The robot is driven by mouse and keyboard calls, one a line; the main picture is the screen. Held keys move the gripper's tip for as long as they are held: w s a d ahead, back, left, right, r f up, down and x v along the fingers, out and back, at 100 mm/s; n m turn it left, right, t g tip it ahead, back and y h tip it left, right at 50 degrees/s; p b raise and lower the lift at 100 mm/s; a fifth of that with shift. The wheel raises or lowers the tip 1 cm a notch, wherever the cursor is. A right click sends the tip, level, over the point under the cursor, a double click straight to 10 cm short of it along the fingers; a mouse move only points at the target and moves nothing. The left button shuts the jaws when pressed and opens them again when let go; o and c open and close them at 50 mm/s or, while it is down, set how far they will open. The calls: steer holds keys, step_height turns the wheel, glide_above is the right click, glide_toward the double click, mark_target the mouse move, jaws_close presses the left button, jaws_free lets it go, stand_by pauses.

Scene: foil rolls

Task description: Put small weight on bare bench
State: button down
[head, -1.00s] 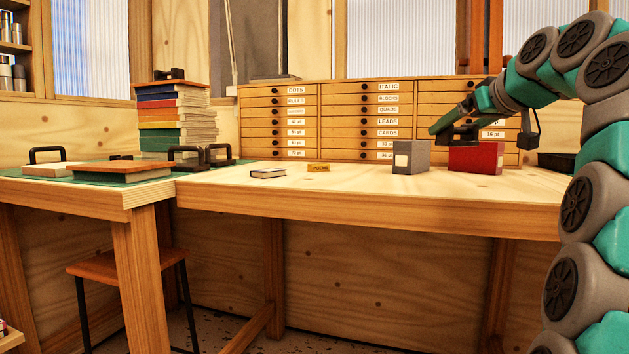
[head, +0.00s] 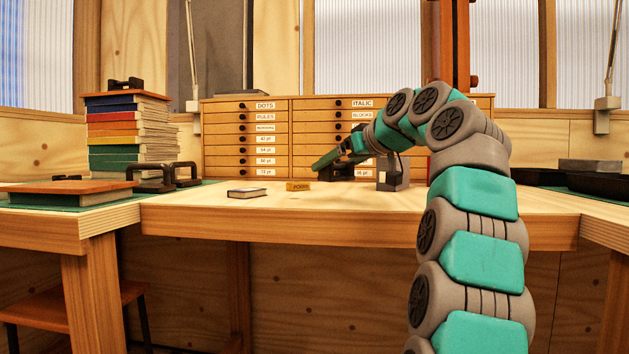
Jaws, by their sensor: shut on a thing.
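My gripper (head: 341,163) is over the back of the wooden bench (head: 225,212), in front of the drawer cabinet. It is shut on a dark thing, which I take to be the small weight (head: 344,172); its outline blends with the dark fingers. I cannot tell whether it touches the bench top. Other dark weights with handles stand on the left: one (head: 153,178) and another (head: 187,174) near the green mat, and one (head: 125,84) on the book stack.
The drawer cabinet (head: 247,107) closes off the back. Bare bench lies along the front.

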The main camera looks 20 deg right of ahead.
steer(key=w+p, duration=0.1)
steer(key=w, duration=0.1)
steer(key=w+a, duration=0.1)
steer(key=w, duration=0.2)
steer(key=w+p, duration=0.1)
steer(key=w, duration=0.2)
steer(key=shift+w+a+f+p, duration=0.1)
steer(key=shift+a+f+p, duration=0.15)
steer(key=shift+p, duration=0.1)
steer(key=shift+w+f, duration=0.2)
steer(key=shift+w, duration=0.15)
steer(key=shift+s+f+b, duration=0.1)
steer(key=shift+f+b, duration=1)
steer(key=shift+f, duration=0.5)
